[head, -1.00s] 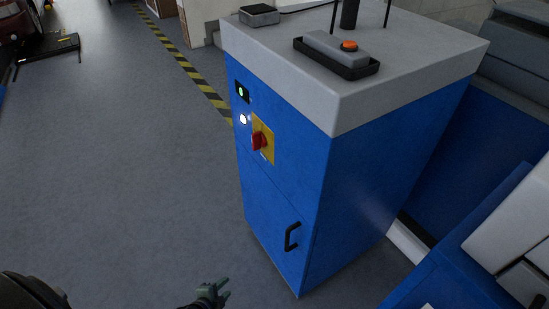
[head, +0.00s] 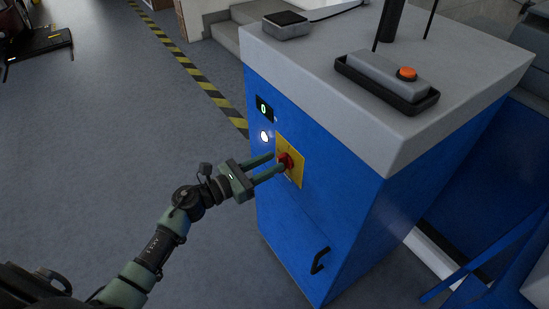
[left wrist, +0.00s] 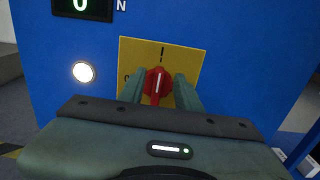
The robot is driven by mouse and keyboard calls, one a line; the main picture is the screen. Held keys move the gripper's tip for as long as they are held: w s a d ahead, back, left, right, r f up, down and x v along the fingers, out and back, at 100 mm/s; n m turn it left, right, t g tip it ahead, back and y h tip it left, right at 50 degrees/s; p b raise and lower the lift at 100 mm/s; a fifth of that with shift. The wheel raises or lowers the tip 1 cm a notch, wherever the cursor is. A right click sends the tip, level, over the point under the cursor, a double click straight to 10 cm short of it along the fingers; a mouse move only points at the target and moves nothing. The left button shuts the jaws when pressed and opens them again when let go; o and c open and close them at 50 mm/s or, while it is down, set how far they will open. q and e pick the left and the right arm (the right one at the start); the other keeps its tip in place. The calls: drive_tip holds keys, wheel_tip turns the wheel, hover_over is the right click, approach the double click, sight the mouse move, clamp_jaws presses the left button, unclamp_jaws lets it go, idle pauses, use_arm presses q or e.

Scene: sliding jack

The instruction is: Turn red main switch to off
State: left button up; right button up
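The red main switch (head: 286,161) is a rotary knob on a yellow plate (head: 297,174) on the front of a blue cabinet (head: 347,215). In the left wrist view the red switch (left wrist: 158,84) has its white line upright, towards the "I" mark at the top of the plate. A partly hidden round mark is at the plate's left. My left gripper (head: 277,165) reaches to the knob. Its fingers (left wrist: 159,92) stand on either side of the knob, apart, with no clear grip on it. My right gripper is not in view.
A small display (head: 264,108) reading 0 and a lit white lamp (head: 264,136) sit near the plate. A black handle (head: 320,260) sticks out lower on the cabinet. A grey box with an orange button (head: 407,74) lies on top.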

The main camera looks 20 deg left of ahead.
use_arm(q)
drive_tip(key=shift+x, duration=0.85)
clamp_jaws()
